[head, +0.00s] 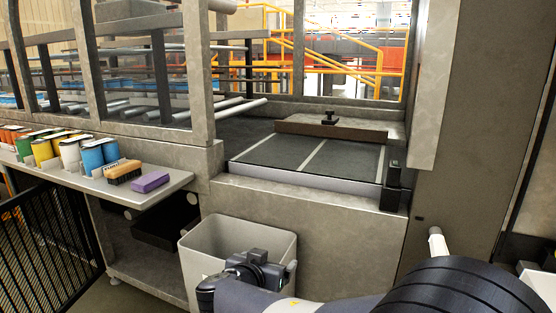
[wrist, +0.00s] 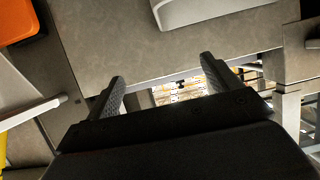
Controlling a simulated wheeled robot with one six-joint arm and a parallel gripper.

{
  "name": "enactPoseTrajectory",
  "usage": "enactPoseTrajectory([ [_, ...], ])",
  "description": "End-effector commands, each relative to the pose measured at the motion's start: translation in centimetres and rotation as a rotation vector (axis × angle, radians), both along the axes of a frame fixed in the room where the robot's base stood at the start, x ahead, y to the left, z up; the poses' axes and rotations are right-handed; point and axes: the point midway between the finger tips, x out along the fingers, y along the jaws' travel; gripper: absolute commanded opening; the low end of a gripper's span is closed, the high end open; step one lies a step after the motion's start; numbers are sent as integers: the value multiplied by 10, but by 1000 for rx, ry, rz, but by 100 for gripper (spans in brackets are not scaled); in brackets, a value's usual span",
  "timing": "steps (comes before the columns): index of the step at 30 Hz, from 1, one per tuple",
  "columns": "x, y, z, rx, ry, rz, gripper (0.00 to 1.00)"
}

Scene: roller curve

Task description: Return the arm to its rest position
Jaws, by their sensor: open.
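In the wrist view my gripper (wrist: 163,78) is open, its two dark fingers spread wide with nothing held between them. Beyond the fingers are a grey-brown surface and a bright gap. In the head view my arm (head: 450,290) reaches in from the lower right. Its dark wrist end (head: 255,272) is in front of the grey bin, low in the picture. The fingers cannot be made out in the head view.
An open grey bin (head: 220,240) stands against the machine wall. At left a shelf (head: 150,193) holds several colored cans, a brush (head: 122,172) and a purple block (head: 150,182). A brown board (head: 345,132) with a black handle lies on the dark deck (head: 345,160).

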Motion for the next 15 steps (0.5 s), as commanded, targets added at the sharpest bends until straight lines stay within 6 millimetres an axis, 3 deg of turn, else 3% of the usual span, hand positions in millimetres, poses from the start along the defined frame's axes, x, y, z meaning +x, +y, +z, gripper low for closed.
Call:
enactPoseTrajectory([
  [15, 37, -80, -50, -4, 0, 4, 85],
])
